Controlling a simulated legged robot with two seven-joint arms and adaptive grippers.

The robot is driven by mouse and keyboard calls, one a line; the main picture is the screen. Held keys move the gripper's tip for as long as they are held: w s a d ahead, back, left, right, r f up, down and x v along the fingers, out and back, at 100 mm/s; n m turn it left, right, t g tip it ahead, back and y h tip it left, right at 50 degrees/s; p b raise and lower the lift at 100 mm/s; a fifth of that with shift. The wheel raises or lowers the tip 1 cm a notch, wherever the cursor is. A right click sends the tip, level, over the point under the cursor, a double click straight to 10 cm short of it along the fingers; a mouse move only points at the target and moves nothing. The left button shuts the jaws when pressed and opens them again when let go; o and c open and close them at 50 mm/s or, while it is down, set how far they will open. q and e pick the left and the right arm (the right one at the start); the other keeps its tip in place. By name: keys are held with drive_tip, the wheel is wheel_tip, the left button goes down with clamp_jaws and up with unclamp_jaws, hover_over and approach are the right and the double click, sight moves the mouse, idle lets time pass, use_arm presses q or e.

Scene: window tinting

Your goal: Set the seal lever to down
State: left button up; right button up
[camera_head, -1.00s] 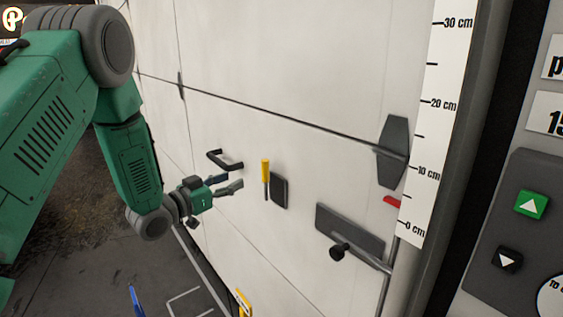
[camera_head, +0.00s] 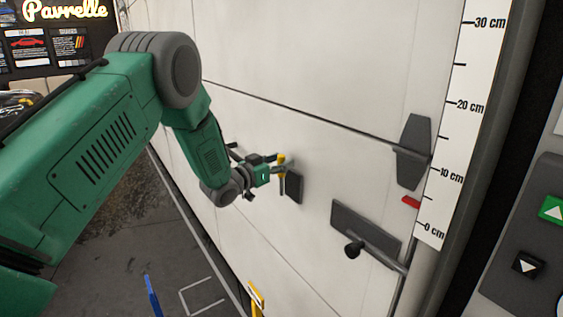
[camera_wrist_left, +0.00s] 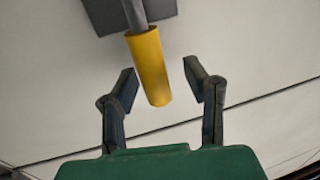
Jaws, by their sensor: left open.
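The seal lever has a yellow grip (camera_head: 282,159) on a grey stem, mounted on a dark plate (camera_head: 294,187) on the white door panel. In the head view the yellow end points up. It also shows in the left wrist view (camera_wrist_left: 149,67), its yellow tip between the finger ends. My left gripper (camera_head: 278,165) is at the lever, partly covering it in the head view. In the left wrist view its fingers (camera_wrist_left: 158,80) are open, one on each side of the yellow grip with a gap on both sides. My right gripper is not in view.
A height scale (camera_head: 460,140) and a panel with arrow buttons (camera_head: 528,264) stand at the right.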

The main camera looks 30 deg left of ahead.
use_arm(q)
drive_tip(key=shift+a, duration=0.25)
drive_tip(key=shift+c, duration=0.9)
drive_tip(key=c, duration=0.7)
drive_tip(key=shift+d+r, duration=0.15)
drive_tip(key=shift+d, duration=0.4)
clamp_jaws()
drive_tip(key=shift+a, duration=0.15)
